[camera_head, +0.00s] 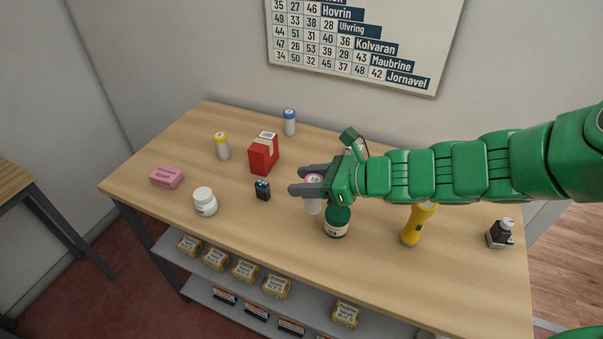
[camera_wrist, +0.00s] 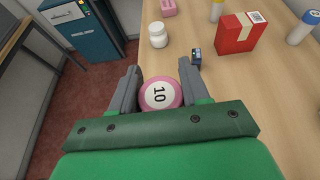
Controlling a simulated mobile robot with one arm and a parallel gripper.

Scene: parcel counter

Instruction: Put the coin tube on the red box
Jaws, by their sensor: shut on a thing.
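The coin tube (camera_head: 313,204) is white with a pink top; its top reads 10 in the wrist view (camera_wrist: 160,94). My gripper (camera_head: 298,181) is shut on it, one finger on each side, as the wrist view (camera_wrist: 159,68) also shows. The tube is upright; I cannot tell exactly how high it is above the table. The red box (camera_head: 261,158) stands on the table to the left of and beyond my gripper, with a white label on its top. It shows at the upper right in the wrist view (camera_wrist: 233,37). Nothing rests on it.
A yellow-capped tube (camera_head: 222,147) and a blue-capped tube (camera_head: 290,123) flank the red box. A small dark item (camera_head: 262,190), white jar (camera_head: 205,202) and pink block (camera_head: 167,177) stand left.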

